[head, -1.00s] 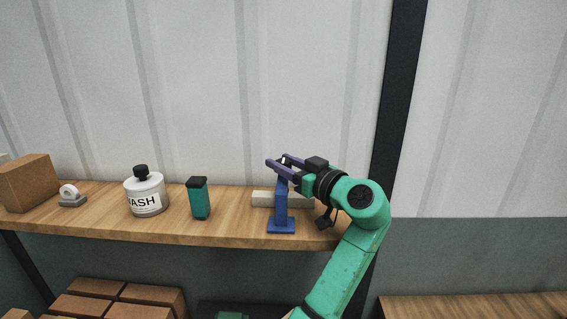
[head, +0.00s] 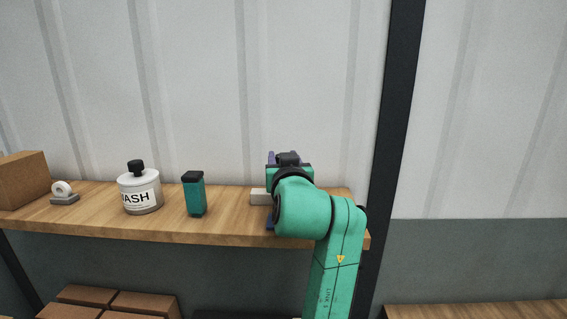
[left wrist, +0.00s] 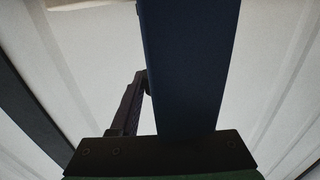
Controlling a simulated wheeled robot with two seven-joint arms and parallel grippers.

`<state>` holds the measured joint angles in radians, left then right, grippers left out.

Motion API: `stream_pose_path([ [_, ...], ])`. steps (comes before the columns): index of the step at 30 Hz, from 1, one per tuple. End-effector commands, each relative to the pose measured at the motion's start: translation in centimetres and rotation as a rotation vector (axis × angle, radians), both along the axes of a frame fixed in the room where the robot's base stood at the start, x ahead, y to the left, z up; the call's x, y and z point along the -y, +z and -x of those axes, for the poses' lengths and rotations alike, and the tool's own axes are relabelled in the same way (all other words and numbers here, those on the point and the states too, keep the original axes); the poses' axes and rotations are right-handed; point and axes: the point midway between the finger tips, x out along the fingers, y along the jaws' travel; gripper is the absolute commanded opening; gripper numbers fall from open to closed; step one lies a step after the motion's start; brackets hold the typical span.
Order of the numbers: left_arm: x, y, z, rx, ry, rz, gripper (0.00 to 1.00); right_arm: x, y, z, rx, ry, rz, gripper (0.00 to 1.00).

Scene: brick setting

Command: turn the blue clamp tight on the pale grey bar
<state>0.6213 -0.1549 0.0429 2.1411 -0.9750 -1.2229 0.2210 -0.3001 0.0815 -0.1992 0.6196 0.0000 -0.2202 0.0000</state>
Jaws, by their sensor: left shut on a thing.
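The blue clamp (head: 270,220) stands near the right end of the wooden shelf. Only a sliver of its lower part shows in the head view, left of my arm. The pale grey bar (head: 258,196) lies behind it, with only its left end showing. My left gripper (head: 279,157) is above the clamp, shut on its top, though my own wrist hides the contact in the head view. How tight the clamp is cannot be seen. My right gripper is not in view.
On the shelf (head: 230,225) stand a teal container (head: 194,195), a white bottle (head: 140,194), a small grey-and-white item (head: 63,194) and a brown box (head: 22,180). A dark post (head: 396,120) rises on the right. The shelf between teal container and bar is clear.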

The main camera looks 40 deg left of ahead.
Motion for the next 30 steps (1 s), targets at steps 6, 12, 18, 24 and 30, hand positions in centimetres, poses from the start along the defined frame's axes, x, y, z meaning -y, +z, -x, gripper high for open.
stream_pose_path([
  [6,-0.1,0.3,0.1,0.000,-0.170,0.001,0.00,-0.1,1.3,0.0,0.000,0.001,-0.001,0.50],
  [12,-0.1,0.3,0.1,-0.002,-0.281,0.001,0.00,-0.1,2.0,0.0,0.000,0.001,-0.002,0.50],
  [18,0.0,0.2,0.0,-0.001,-0.341,0.000,0.00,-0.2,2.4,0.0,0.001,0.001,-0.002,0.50],
  [24,0.0,0.0,0.0,-0.004,-0.361,-0.001,0.00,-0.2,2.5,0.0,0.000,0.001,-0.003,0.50],
  [30,0.0,0.0,0.0,-0.004,-0.361,0.000,0.00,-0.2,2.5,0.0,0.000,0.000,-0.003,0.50],
])
